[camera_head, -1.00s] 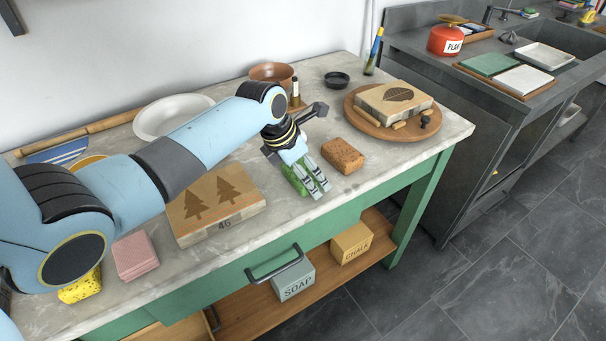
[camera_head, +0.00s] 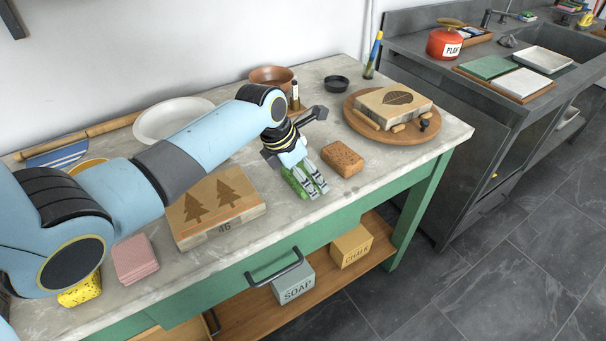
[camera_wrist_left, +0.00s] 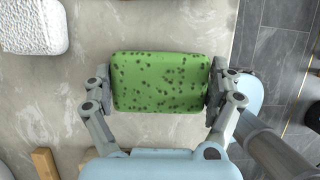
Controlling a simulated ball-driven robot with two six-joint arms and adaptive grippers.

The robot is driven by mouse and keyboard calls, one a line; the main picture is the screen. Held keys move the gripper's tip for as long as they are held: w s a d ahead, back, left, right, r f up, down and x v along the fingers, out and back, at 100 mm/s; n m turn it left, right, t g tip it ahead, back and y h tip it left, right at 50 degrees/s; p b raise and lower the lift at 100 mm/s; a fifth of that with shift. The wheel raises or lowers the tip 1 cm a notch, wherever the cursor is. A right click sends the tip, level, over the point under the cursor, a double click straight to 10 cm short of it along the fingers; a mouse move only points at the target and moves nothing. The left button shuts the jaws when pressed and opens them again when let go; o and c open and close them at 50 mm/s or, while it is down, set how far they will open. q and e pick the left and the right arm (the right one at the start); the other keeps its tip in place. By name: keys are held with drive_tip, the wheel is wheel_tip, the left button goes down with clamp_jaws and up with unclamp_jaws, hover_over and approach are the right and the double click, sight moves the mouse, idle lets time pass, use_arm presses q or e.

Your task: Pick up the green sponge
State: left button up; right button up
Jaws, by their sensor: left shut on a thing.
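The green sponge (camera_wrist_left: 160,82) is a speckled block that lies between the two fingers of my left gripper (camera_wrist_left: 160,88) in the left wrist view. The fingers touch its two short ends, and the gripper is shut on it. In the head view the left gripper (camera_head: 311,187) points down at the tabletop near the front edge, and part of the sponge (camera_head: 293,181) shows behind the fingers. I cannot tell whether the sponge touches the table or is just above it. My right gripper is not in view.
A brown sponge (camera_head: 342,159) lies close to the right of the left gripper. A tree-printed block (camera_head: 216,204) is on its left. A round wooden board (camera_head: 398,137) with a leaf-printed block stands farther right. The table's front edge is near.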

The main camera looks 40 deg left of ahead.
sight(306, 173)
use_arm(q)
drive_tip(key=r, duration=0.4)
drive_tip(key=shift+d+r, duration=0.2)
drive_tip(key=shift+d, duration=0.15)
drive_tip(key=s+d+r, duration=0.3)
drive_tip(key=d+r, duration=0.3)
drive_tip(key=d, duration=0.4)
drive_tip(key=shift+s+d+r, duration=0.2)
drive_tip(key=shift+s+r, duration=0.05)
drive_tip(key=shift+s, duration=0.05)
